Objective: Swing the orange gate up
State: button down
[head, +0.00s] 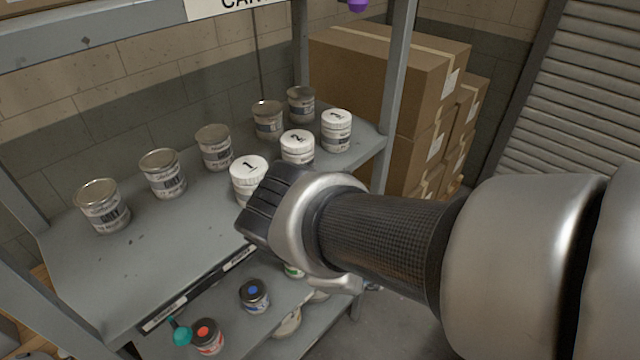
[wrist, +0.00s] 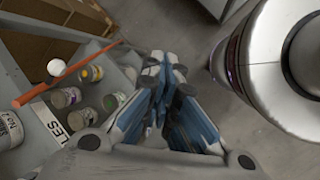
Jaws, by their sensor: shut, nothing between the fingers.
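The orange gate shows in the wrist view as a long thin orange bar (wrist: 68,72). It slants from the left edge up to the upper middle, across the front of a shelf holding small cans. A white round knob (wrist: 55,67) shows at the bar; whether it is attached I cannot tell. My gripper (wrist: 168,68) is shut and empty, with its blue and grey fingers together, to the right of the bar and apart from it. In the head view my arm covers the right front of the rack, and I cannot make out the gate there.
The upper shelf (head: 110,262) holds several grey cans and white numbered tubs (head: 297,146). Below, a lower shelf holds a blue-dotted can (head: 254,295) and a red-dotted can (head: 206,336). A rack post (head: 396,85) and cardboard boxes (head: 385,85) stand behind. Floor shows right of my fingers.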

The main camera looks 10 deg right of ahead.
jog(key=w+a+f+n+t+h, duration=0.2)
jog(key=w+a+n+t+h, duration=0.25)
jog(key=w+a+n, duration=0.65)
jog(key=w+d+f+b, duration=0.2)
jog(key=d, duration=0.3)
jog(key=w+d+f+n+b, duration=0.1)
jog(key=w+d+f+b, duration=0.1)
jog(key=d, duration=0.3)
jog(key=shift+w+d+y+b, duration=0.2)
jog(key=shift+w+y+b, duration=0.2)
jog(key=shift+b, duration=0.1)
jog(key=shift+t, duration=0.25)
jog(key=w+d+r+g+y+p, duration=0.1)
jog(key=w+d+r+p, duration=0.3)
jog(key=w+d+p, duration=0.3)
jog(key=w+d+r+y+p, duration=0.1)
jog(key=w+d+r+p, duration=0.3)
jog(key=w+d+p, duration=0.4)
jog(key=d+p, duration=0.4)
jog(key=d, duration=0.2)
jog(key=shift+w+d+g+p, duration=0.3)
jog(key=shift+d+g+p, duration=0.05)
jog(key=shift+g+p, duration=0.05)
